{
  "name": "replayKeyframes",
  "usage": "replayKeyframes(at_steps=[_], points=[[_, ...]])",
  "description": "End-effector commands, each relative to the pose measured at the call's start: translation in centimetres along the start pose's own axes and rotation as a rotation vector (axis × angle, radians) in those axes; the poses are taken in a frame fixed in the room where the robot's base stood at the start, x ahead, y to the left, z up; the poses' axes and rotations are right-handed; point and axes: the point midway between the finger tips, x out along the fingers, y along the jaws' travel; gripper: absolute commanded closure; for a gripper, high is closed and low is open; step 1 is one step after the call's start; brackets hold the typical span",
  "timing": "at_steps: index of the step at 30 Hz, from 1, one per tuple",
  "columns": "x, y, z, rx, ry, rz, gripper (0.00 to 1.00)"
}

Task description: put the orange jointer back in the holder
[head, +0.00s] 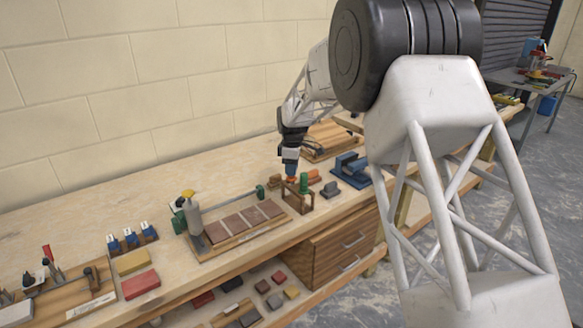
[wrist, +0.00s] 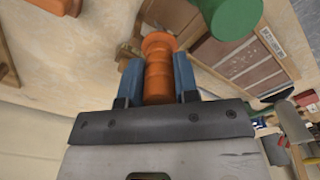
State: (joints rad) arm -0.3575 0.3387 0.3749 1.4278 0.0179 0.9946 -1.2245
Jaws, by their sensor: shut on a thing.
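The orange jointer's handle (wrist: 158,72) stands between the blue fingers of my gripper (wrist: 158,82) in the wrist view. My gripper is shut on it. In the head view my gripper (head: 290,168) points down at the back left of the small wooden holder (head: 299,205), with a bit of the orange handle (head: 291,179) showing below it. A green-handled tool (head: 304,182) is at the holder; its green handle (wrist: 232,14) is also in the wrist view. The jointer's lower end is hidden, so I cannot tell whether it is seated in the holder.
A board with brown bricks (head: 238,222) lies left of the holder. An orange-brown block (head: 313,176), a grey block (head: 330,189) and a blue vise-like tool (head: 352,168) are to its right.

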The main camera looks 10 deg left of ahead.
Motion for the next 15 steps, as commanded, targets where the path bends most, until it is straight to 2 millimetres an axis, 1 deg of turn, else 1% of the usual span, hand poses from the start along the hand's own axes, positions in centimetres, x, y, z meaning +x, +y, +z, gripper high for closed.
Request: replayKeyframes(at_steps=[9, 15], points=[[1.00, 0.00, 0.01, 0.000, 0.000, 0.000, 0.95], [1.16, 0.01, 0.01, 0.000, 0.000, 0.000, 0.95]])
